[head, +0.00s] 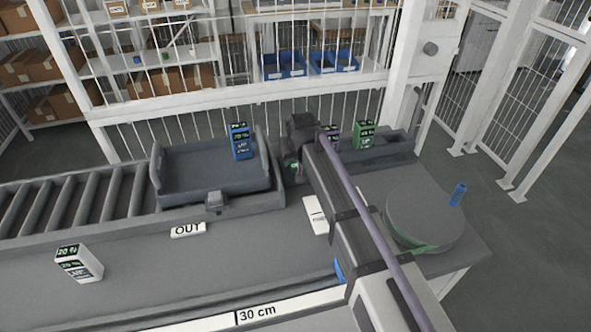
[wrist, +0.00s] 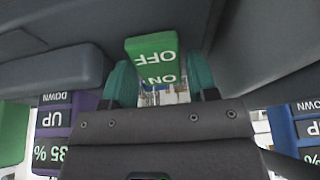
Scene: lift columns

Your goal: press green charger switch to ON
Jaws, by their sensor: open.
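The green charger switch (wrist: 150,48) is in the upper middle of the wrist view, with OFF and ON lettered upside down on it. OFF is on the far green part and ON is nearer my gripper. My gripper (wrist: 161,80) is open, with a teal finger on either side of the switch's near part. I cannot tell whether a finger touches it. In the head view my gripper (head: 293,166) is low at the back, between the grey tray and the charger bay. My wrist and arm hide most of the switch there.
A blue unit (head: 240,141) stands in the grey tray (head: 190,172). A green unit (head: 364,135) and a partly hidden purple unit stand right of my gripper. A white unit (head: 78,262) is front left. A round turntable (head: 424,218) and blue cylinder (head: 458,194) are right.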

